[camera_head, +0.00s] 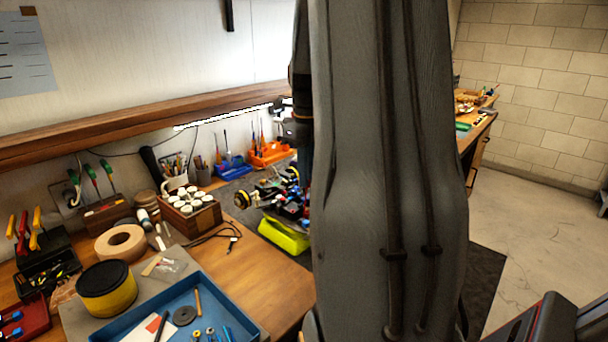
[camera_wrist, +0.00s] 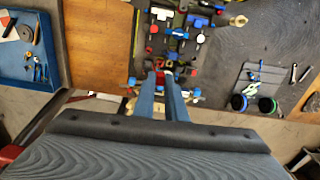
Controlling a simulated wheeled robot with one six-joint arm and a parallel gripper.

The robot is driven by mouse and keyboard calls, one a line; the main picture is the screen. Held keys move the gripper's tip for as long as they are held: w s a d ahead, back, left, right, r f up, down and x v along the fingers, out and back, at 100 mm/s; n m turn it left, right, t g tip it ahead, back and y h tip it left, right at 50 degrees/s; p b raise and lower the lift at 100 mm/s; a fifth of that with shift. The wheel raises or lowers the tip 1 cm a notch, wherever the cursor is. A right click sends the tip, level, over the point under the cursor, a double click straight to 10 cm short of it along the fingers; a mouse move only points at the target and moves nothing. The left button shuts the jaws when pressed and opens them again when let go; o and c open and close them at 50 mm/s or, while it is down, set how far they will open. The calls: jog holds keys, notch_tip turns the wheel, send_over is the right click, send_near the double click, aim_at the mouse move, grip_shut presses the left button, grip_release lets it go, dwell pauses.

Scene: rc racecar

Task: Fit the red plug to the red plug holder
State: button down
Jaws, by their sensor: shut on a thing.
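In the wrist view my gripper (camera_wrist: 166,76) reaches over the near end of the racecar chassis (camera_wrist: 181,50). Its two blue-grey fingers are shut on a small red part, which looks like the red plug (camera_wrist: 164,64). Red and blue parts of the car crowd close around the fingertips. I cannot tell which is the red plug holder, or whether the plug touches it. In the head view the car (camera_head: 275,196) stands on a yellow-green stand (camera_head: 284,234), partly hidden behind my arm. My gripper's fingertips are hidden there.
A blue tray (camera_head: 105,329) with small parts lies at the bench's near left. A wooden box of white-capped jars (camera_head: 190,213) and a tape roll (camera_head: 120,243) stand left of the car. In the wrist view a grey tray with tools (camera_wrist: 262,88) lies right of the car.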

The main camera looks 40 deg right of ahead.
aim_at(307, 199)
dwell(0.6)
jog(key=shift+f+b, duration=1.3)
jog(key=shift+f, duration=1.55)
jog(key=shift+p, duration=0.5)
jog(key=shift+f+b, duration=0.55)
jog(key=shift+f, duration=0.6)
jog(key=c, duration=2.2)
grip_release()
jog(key=o, duration=0.5)
jog(key=shift+r+b, duration=1)
jog(key=shift+r, duration=2.9)
